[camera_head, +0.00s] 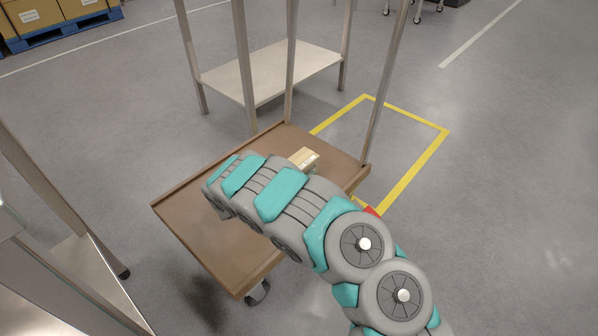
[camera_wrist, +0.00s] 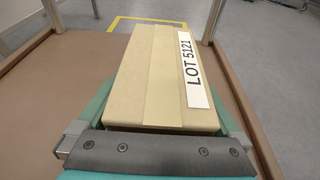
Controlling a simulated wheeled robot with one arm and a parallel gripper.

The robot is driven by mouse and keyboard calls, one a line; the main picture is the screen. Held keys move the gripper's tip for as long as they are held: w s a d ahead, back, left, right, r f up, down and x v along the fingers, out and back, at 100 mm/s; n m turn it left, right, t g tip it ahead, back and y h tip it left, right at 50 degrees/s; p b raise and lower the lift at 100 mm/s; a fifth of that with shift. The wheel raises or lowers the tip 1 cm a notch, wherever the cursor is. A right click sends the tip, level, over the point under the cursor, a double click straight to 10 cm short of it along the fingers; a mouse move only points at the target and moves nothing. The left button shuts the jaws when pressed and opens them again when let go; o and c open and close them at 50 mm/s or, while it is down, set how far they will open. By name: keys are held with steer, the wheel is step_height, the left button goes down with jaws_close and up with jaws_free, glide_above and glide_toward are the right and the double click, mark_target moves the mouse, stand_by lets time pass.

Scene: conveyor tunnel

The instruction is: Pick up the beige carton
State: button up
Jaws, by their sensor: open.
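The beige carton (camera_wrist: 150,84) fills the middle of the wrist view, with a tape strip along its top and a white "LOT 5121" label. It lies on a brown cart deck (camera_wrist: 28,110). My gripper (camera_wrist: 163,92) is open, with one teal finger on each side of the carton; whether they touch it I cannot tell. In the head view, part of the carton (camera_head: 304,158) shows beyond my arm on the cart deck (camera_head: 178,208). My arm hides the gripper there.
Metal posts (camera_head: 380,90) rise at the cart's far corners. A steel table (camera_head: 275,70) stands behind the cart, and another metal frame (camera_head: 90,275) is at the left. Yellow floor tape (camera_head: 425,158) lies to the right. Boxes on a blue pallet (camera_head: 62,32) are far left.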

jaws_close()
stand_by(0.8)
